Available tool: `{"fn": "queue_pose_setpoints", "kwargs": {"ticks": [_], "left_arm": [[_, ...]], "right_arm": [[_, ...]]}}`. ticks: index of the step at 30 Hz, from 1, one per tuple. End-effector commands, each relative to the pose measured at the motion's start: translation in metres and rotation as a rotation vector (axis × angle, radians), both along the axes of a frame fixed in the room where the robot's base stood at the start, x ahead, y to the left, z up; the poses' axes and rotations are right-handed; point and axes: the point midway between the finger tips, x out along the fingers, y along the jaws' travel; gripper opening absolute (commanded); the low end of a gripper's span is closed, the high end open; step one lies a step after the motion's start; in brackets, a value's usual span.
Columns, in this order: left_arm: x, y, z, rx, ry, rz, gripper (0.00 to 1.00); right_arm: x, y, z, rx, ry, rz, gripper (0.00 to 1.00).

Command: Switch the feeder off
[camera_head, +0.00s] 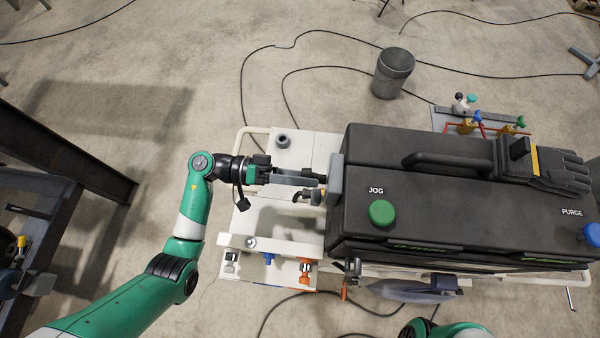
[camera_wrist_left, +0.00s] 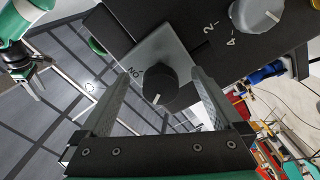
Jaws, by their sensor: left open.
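The feeder is a long black machine (camera_head: 460,215) with a green JOG button (camera_head: 382,213) and a blue PURGE button (camera_head: 591,234) on top. A grey switch box (camera_head: 335,180) sits on its left end. In the left wrist view, a round black knob (camera_wrist_left: 160,84) with a white pointer line stands on a grey plate (camera_wrist_left: 165,50) marked ON. My left gripper (camera_head: 318,188) faces this left end. Its fingers (camera_wrist_left: 160,76) are open, one on each side of the knob; contact is not clear. My right gripper (camera_wrist_left: 32,85) shows small at the left wrist view's upper left.
A grey knob (camera_wrist_left: 256,14) with numbers is near the black one. A black glove (camera_head: 545,165) lies on the machine. A cream cart (camera_head: 275,220) with small fittings stands beneath my left gripper. A grey bin (camera_head: 392,73) and cables are on the floor behind.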

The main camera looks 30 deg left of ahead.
Motion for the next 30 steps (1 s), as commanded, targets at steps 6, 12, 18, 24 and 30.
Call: {"fn": "queue_pose_setpoints", "kwargs": {"ticks": [6,12,18,24,30], "left_arm": [[-0.005,0.013,0.003,0.000,0.003,0.003,1.00],[-0.014,0.035,0.003,0.000,0.001,0.003,1.00],[-0.023,0.056,0.002,0.000,0.001,0.003,1.00],[-0.028,0.065,0.000,0.000,-0.001,0.000,1.00],[-0.028,0.064,0.000,0.000,-0.001,0.000,1.00]], "right_arm": [[0.000,0.000,0.011,0.000,0.000,0.000,0.50],[0.000,0.000,0.022,0.000,0.000,0.000,0.50],[0.000,0.000,0.029,0.000,0.000,0.000,0.50],[0.000,0.000,0.031,0.000,0.000,0.000,0.50],[0.000,0.000,0.030,0.000,0.000,0.000,0.50]]}}
